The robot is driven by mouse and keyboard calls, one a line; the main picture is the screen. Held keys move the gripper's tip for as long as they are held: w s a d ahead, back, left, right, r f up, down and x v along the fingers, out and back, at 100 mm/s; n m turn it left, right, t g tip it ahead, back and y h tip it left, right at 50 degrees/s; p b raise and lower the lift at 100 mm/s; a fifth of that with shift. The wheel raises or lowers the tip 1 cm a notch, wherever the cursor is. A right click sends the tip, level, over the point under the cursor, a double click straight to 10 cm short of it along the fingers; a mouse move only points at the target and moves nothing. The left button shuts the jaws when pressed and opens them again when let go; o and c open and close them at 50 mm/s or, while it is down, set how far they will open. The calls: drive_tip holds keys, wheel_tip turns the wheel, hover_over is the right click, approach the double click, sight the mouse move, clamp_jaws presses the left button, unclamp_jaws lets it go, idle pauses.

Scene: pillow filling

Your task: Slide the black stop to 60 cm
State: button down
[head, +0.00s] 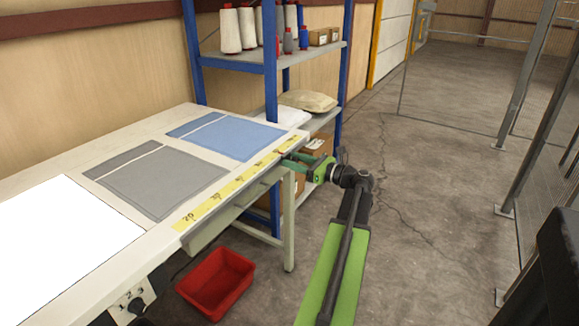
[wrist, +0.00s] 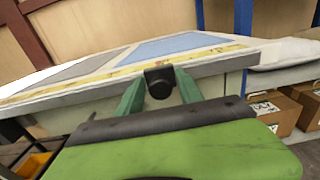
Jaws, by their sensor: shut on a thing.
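The black stop (wrist: 159,82) sits at the front edge of the worktable, in the middle of the wrist view, with a round knob facing me. My gripper (wrist: 160,90) has one green finger on each side of the stop and is shut on it. In the head view my gripper (head: 288,159) reaches the table's front edge near the far right end of the yellow scale (head: 228,187). The stop is not clear there. The scale reads 20 at its near end, with numbers rising toward the far end; the number at the stop is too small to read.
Grey (head: 155,182) and blue (head: 232,136) cloth pieces lie on the table. A blue-framed shelf (head: 271,80) with thread cones stands behind its far end. A red bin (head: 217,283) is on the floor below. The floor to the right is open, up to a mesh fence.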

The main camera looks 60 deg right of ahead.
drive_tip(key=shift+d, duration=0.5)
drive_tip(key=c, duration=1.1)
unclamp_jaws()
drive_tip(key=shift+a, duration=0.1)
drive_tip(key=s, duration=1.7)
drive_tip(key=shift+s+a, duration=0.1)
drive_tip(key=shift+s, duration=0.1)
